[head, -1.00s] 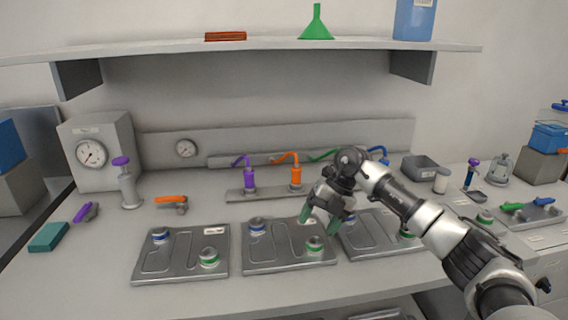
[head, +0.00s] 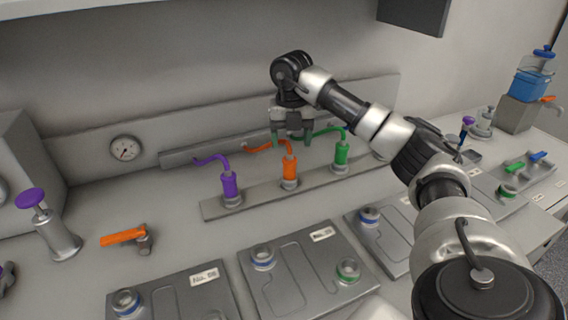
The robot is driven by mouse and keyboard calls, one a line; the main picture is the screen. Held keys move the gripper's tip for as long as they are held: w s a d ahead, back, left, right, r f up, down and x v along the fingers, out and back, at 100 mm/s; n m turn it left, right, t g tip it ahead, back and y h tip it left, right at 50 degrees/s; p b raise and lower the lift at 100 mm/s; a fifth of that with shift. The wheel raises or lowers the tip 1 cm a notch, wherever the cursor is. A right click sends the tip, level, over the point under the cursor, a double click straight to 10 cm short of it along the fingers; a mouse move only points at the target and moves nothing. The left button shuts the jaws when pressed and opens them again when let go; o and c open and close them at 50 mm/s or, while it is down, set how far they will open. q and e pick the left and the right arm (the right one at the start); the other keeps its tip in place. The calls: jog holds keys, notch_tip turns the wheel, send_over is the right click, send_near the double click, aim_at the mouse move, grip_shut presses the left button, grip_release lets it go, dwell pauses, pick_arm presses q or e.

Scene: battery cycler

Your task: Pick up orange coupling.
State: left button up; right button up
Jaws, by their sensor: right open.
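The orange coupling (head: 290,169) stands upright in the holder strip (head: 262,196), with its orange hose (head: 262,148) running off to the left behind it. A purple coupling (head: 229,185) stands to its left and a green coupling (head: 341,153) to its right. My right gripper (head: 292,138) is open, fingers pointing down, above the orange coupling's top. I cannot tell from this view whether the fingers stand around its top or behind it. My left gripper is not in view.
Metal plates (head: 290,302) with ringed ports lie in front of the strip. An orange-handled valve (head: 126,237) and a purple-topped pump (head: 55,230) stand at the left. A wall panel with a gauge (head: 125,148) is behind.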

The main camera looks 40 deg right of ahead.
aim_at(290, 154)
notch_tip(290, 154, down, 2)
jog(key=shift+s+f, duration=0.1)
jog(key=shift+s, duration=0.05)
jog(key=f, duration=0.3)
jog(key=w+f+p, duration=0.1)
jog(key=f, duration=0.1)
jog(key=shift+d+f, duration=0.2)
jog(key=shift+f, duration=0.15)
jog(key=c, duration=1.1)
jog(key=shift+r, duration=0.1)
